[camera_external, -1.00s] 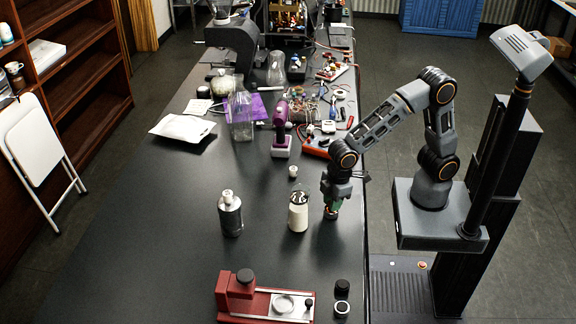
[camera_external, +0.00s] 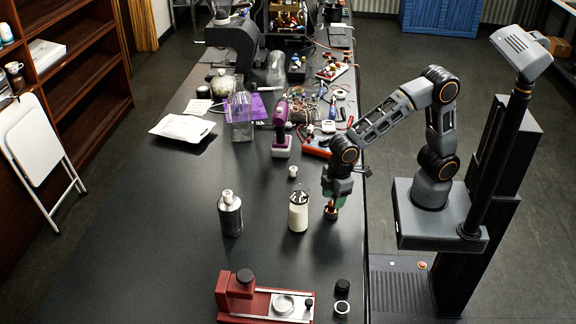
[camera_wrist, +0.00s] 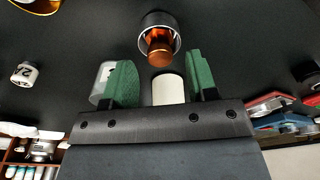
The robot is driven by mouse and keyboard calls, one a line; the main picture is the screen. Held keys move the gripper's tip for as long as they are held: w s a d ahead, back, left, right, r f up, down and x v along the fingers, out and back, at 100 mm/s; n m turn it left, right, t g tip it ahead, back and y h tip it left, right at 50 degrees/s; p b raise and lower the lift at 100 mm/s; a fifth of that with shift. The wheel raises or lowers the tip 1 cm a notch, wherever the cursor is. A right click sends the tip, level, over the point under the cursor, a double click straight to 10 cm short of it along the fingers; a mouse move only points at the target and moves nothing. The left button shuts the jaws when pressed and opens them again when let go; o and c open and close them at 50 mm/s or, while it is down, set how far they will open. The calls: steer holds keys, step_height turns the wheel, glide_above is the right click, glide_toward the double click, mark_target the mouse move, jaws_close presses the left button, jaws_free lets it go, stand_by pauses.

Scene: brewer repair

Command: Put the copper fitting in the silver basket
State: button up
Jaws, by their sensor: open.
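The copper fitting (camera_wrist: 160,50) stands in the round silver basket (camera_wrist: 145,21), whose bright rim surrounds it in the wrist view. In the external view the fitting (camera_external: 331,212) is a small copper spot on the bench under my gripper (camera_external: 331,197); the basket is too small to make out clearly there. My gripper (camera_wrist: 159,70) is open. Its two green fingers are apart, one on each side of the fitting in the wrist picture, and hold nothing.
A white bottle (camera_external: 298,213) stands just left of my gripper, and a silver bottle (camera_external: 230,214) farther left. A red device (camera_external: 240,292) and small black-and-silver round parts (camera_external: 342,308) lie at the front. The bench (camera_external: 140,240) is clear at left.

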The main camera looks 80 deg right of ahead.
step_height(320, 180, up, 10)
steer(key=s, duration=0.1)
steer(key=s+d+f+m+t, duration=0.1)
steer(key=s+d+m, duration=0.2)
steer(key=d, duration=0.6)
steer(key=s+d+f+m+t, duration=0.1)
steer(key=s+d+f+m, duration=0.1)
steer(key=s+d, duration=0.5)
steer(key=shift+s+d+f+m+t+h, duration=0.2)
steer(key=shift+d+f+m+t+h, duration=0.15)
steer(key=shift+d+m, duration=0.65)
steer(key=shift+d, duration=0.1)
